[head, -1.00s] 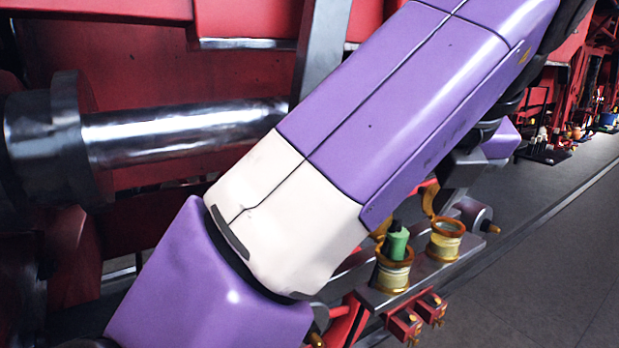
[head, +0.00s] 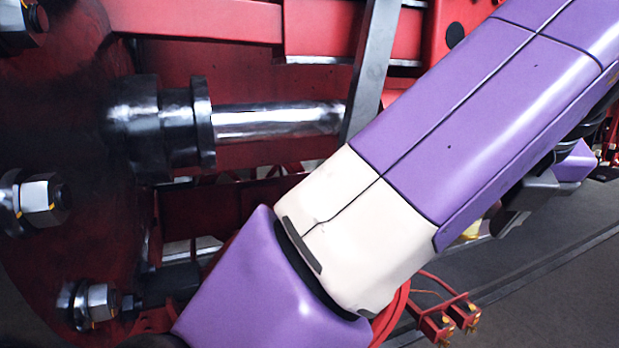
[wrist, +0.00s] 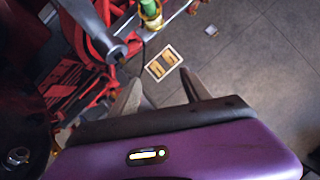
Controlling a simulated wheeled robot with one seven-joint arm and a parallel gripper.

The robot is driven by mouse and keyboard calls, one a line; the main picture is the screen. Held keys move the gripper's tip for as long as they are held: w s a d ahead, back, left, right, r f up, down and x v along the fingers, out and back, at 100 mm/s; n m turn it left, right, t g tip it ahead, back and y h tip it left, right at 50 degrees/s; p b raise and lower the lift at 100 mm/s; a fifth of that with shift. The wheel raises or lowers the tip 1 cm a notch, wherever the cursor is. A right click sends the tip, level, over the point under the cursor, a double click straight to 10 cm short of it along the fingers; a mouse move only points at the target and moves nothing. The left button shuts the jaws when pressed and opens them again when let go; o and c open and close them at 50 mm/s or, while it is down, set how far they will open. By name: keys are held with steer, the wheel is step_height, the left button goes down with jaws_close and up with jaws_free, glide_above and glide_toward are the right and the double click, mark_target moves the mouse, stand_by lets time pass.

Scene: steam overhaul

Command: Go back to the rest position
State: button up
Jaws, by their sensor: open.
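My gripper (wrist: 160,82) shows in the wrist view with its two tan fingers apart. Nothing is held between them, and grey floor and a small tray lie beyond. In the head view my purple and white arm crosses the picture from upper right to lower middle. The gripper itself is not visible there. A brass cup (wrist: 152,22) with a green item (wrist: 148,6) in it stands at the top of the wrist view, apart from the fingers.
A steel shaft (head: 270,120) and red machinery with large bolts (head: 38,199) fill the left of the head view. Small red blocks (head: 440,325) sit low on the right. A pale tray with yellow pieces (wrist: 163,63) lies beyond the fingers. Open floor (head: 560,290) is at right.

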steer(key=w+d+r+n+t+h, duration=0.8)
steer(key=d+r+n+h, duration=0.1)
steer(key=r+n, duration=0.25)
steer(key=s+a+f+n+t+y+b, duration=0.2)
steer(key=a+f+n+t, duration=0.6)
steer(key=n, duration=0.8)
steer(key=s+a+f+n+t+y+b, duration=0.1)
steer(key=s+f+n+y, duration=0.2)
steer(key=f+n, duration=0.15)
steer(key=s+a+f+n+y, duration=0.2)
steer(key=f+n+y, duration=0.15)
steer(key=f, duration=0.25)
steer(key=s+a+f+n+t+y+b, duration=0.1)
steer(key=s+f+n+y, duration=0.25)
steer(key=f, duration=0.25)
steer(key=s+d+f+m+g+h+b, duration=0.1)
steer(key=s+f+g, duration=0.8)
steer(key=s+f, duration=2)
steer(key=s+d+h+b, duration=0.1)
steer(key=d+b, duration=0.1)
steer(key=shift+s+d+m, duration=0.3)
steer(key=shift+s+d, duration=0.05)
steer(key=shift+s, duration=0.05)
